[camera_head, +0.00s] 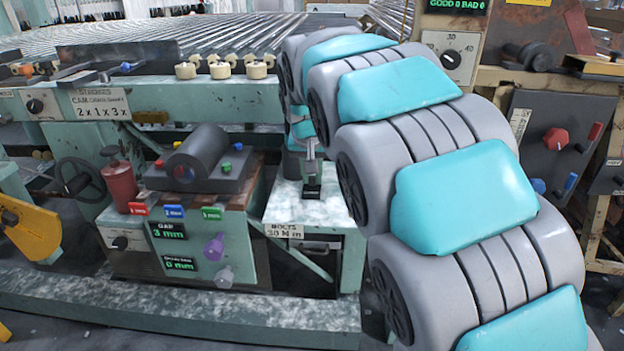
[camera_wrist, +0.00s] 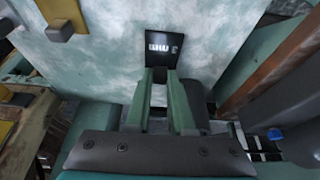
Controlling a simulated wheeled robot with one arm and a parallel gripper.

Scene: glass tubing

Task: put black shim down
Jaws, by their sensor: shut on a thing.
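The black shim (camera_wrist: 161,46) is a small dark plate with white marking, partly readable in the wrist view as "3 mm" upside down. My gripper (camera_wrist: 160,74) is shut on its near edge. In the head view, my gripper (camera_head: 311,165) points down, and the black shim (camera_head: 312,193) shows as a small dark piece at its tip. It is over the speckled pale top (camera_head: 284,207) of the cabinet labelled "BOLTS 30 Nm". I cannot tell whether the shim touches that top.
Left of the cabinet stands a machine with a dark cylinder (camera_head: 200,153), a red canister (camera_head: 120,184) and coloured buttons. A green beam (camera_head: 200,101) runs behind. Pale surface around the shim is clear.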

